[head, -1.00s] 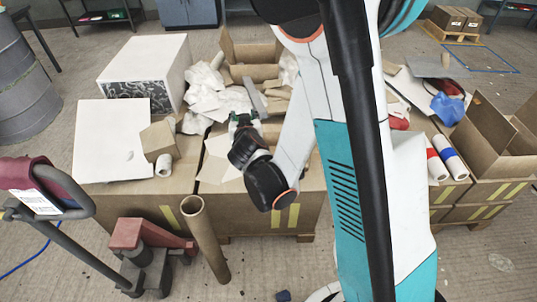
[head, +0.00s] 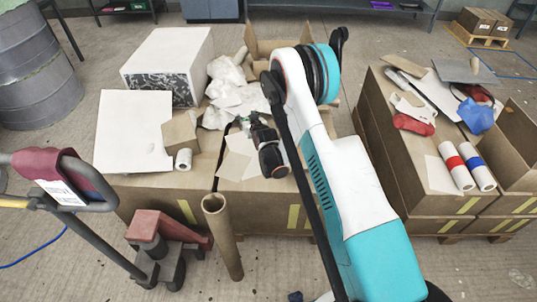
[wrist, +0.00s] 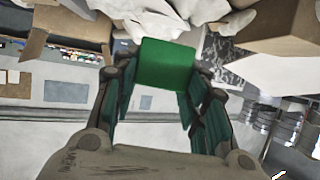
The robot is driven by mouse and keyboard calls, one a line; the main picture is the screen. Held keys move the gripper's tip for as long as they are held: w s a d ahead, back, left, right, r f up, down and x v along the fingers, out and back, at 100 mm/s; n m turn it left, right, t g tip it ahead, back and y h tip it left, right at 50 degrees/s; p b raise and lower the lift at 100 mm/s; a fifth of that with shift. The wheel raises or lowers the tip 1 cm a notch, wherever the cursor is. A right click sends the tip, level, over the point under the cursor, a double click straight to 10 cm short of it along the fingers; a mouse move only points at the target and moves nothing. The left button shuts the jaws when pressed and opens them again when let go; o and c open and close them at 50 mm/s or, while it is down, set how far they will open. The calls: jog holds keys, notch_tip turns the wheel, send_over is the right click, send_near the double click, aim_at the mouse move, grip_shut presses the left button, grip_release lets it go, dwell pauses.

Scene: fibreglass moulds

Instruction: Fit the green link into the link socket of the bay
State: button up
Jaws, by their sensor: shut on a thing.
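The green link (wrist: 166,64) shows in the wrist view as a plain green block between the two fingers of my gripper (wrist: 158,92). My gripper is shut on it, with a finger along each side. In the head view my gripper (head: 250,121) is over the back of the middle carton stack, beside the crumpled white material. The link is too small and dark there to make out clearly. I cannot identify the bay or its link socket in either view.
A white box with a speckled side (head: 168,62) and a white panel (head: 130,130) lie on the left cartons. Crumpled white sheets (head: 235,90) crowd my gripper. A cardboard tube (head: 222,235) stands in front. A gap separates the right carton stack (head: 410,150).

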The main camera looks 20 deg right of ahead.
notch_tip(320, 180, down, 19)
jog(key=b, duration=0.6)
jog(key=shift+r, duration=0.15)
jog(key=o, duration=1)
jog(key=shift+c, duration=0.2)
